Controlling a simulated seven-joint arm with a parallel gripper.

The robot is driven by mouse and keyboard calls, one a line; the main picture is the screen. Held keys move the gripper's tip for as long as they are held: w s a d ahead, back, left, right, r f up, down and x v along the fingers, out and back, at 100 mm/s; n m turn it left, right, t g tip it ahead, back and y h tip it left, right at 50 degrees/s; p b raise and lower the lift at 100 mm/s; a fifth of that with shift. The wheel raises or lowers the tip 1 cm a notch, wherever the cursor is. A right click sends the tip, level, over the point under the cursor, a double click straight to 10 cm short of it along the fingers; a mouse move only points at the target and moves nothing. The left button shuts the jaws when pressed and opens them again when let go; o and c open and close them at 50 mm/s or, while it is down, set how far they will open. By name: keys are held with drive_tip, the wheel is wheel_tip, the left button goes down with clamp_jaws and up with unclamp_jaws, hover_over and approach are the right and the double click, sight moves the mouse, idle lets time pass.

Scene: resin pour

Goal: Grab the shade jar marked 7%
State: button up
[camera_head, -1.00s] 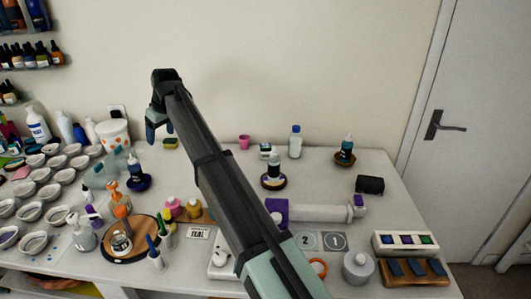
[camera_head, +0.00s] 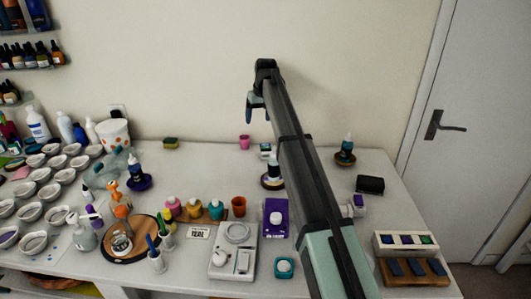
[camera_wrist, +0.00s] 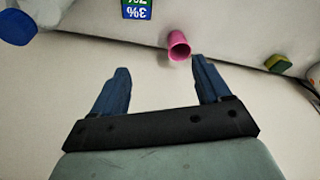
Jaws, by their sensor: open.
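My gripper (camera_head: 257,105) is open and empty, raised in front of the back wall above the rear of the table. In the wrist view its two blue fingers (camera_wrist: 161,88) stand apart with nothing between them. A small item with a blue and green label (camera_wrist: 137,8) is cut off by the top edge there. Its blue part reads 3% upside down, and the green part's marking is cut off. It appears to be the small item at the back of the table in the head view (camera_head: 265,149). I cannot clearly read a 7% mark on any jar.
A pink cup (camera_head: 245,142) stands near the wall, left of the labelled item. A dark bottle (camera_head: 272,173) stands just in front of that item, beside my arm. A sponge (camera_head: 171,143) lies farther left.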

sight(265, 146)
drive_tip(key=d+f+m, duration=0.1)
drive_tip(key=f+m, duration=0.2)
drive_tip(key=m, duration=0.4)
drive_tip(key=s+d+f+m+g+h, duration=0.1)
drive_tip(key=f+m, duration=0.2)
drive_tip(key=m, duration=0.4)
drive_tip(key=d+f+m+g, duration=0.1)
drive_tip(key=f+m, duration=0.2)
drive_tip(key=m, duration=0.4)
drive_tip(key=shift+s+d+h, duration=0.2)
drive_tip(key=shift+s+h, duration=0.05)
drive_tip(key=shift+h, duration=0.15)
drive_tip(key=shift+s+a+f, duration=0.15)
drive_tip(key=shift+f, duration=1.2)
drive_tip(key=shift+s+a+f, duration=0.1)
drive_tip(key=shift+s+f, duration=0.05)
drive_tip(key=shift+f, duration=1.15)
drive_tip(key=shift+c, duration=0.4)
